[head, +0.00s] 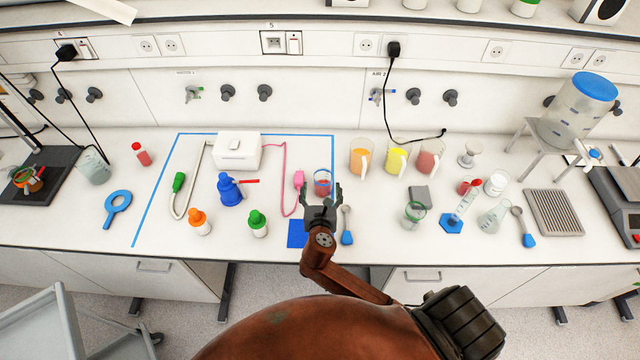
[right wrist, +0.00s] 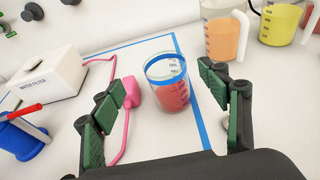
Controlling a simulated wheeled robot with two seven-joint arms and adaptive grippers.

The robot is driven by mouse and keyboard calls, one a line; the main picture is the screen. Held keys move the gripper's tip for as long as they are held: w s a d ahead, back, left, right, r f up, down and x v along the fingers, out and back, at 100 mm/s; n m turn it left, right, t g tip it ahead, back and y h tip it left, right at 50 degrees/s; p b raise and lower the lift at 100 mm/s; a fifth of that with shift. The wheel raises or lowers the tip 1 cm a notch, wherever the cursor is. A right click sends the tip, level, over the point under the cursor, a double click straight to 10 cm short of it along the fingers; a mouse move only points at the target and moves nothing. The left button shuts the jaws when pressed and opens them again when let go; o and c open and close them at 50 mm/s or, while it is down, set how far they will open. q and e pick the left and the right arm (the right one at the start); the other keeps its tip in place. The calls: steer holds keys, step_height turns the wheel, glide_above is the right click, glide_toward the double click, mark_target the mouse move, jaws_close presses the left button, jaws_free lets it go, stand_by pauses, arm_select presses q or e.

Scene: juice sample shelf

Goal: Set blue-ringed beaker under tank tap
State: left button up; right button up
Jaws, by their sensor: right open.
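The blue-ringed beaker (head: 323,176) stands upright on the bench at the right edge of the blue tape outline, with red contents. It also shows in the right wrist view (right wrist: 169,92). My right gripper (head: 322,190) is open just in front of it. In the right wrist view its fingers (right wrist: 165,90) spread left and right of the beaker, with gaps on both sides. The tank (head: 582,108), clear with a blue lid, stands on a raised stand (head: 550,137) at the far right. Its tap is too small to make out clearly. My left gripper is out of view.
Orange (head: 360,158), yellow (head: 396,157) and red (head: 430,157) jugs stand right of the beaker. A pink probe (head: 299,179) lies close on its left. A green-ringed beaker (head: 413,213), flask (head: 494,217), cylinder (head: 464,205) and ridged tray (head: 554,213) lie toward the tank.

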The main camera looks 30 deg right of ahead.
mark_target(323, 172)
steer(key=shift+w+d+f, duration=0.15)
steer(key=shift+w+f, duration=0.4)
steer(key=shift+f, duration=0.1)
steer(key=x, duration=0.7)
steer(key=shift+s+d+f+b, duration=0.2)
steer(key=shift+d+b, duration=0.1)
steer(key=shift+c, duration=0.5)
steer(key=c, duration=1.3)
steer(key=shift+c, duration=0.7)
steer(key=shift+r, duration=0.15)
